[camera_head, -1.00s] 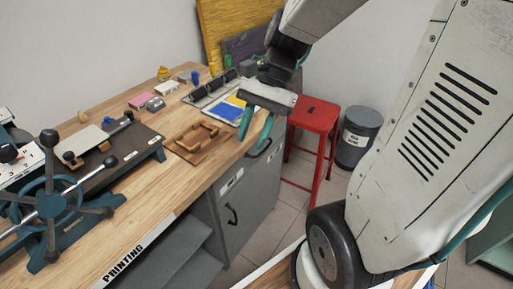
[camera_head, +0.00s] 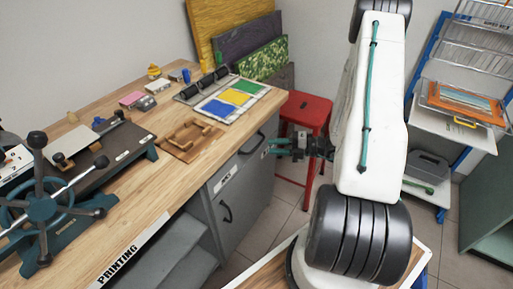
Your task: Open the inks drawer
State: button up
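A grey cabinet stands under the right end of the wooden workbench. Its top drawer (camera_head: 238,166) looks shut, with a dark bar handle (camera_head: 252,144) and a small white label (camera_head: 224,180) too small to read, so I cannot confirm it is the inks drawer. My gripper (camera_head: 268,148) is to the right of the handle, its green fingers spread and pointing left toward the drawer front. It looks open and empty. I see a gap between the fingertips and the handle, but cannot judge the depth.
A cabinet door with its own handle (camera_head: 227,212) is below the drawer. A red stool (camera_head: 306,108) stands behind my gripper. Floor is clear before the cabinet.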

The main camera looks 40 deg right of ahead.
aim_at(258, 147)
jog(key=shift+m, duration=0.4)
jog(key=x, duration=0.5)
jog(key=f+x, duration=0.1)
jog(key=x, duration=0.1)
jog(key=shift+w, duration=0.3)
grip_shut()
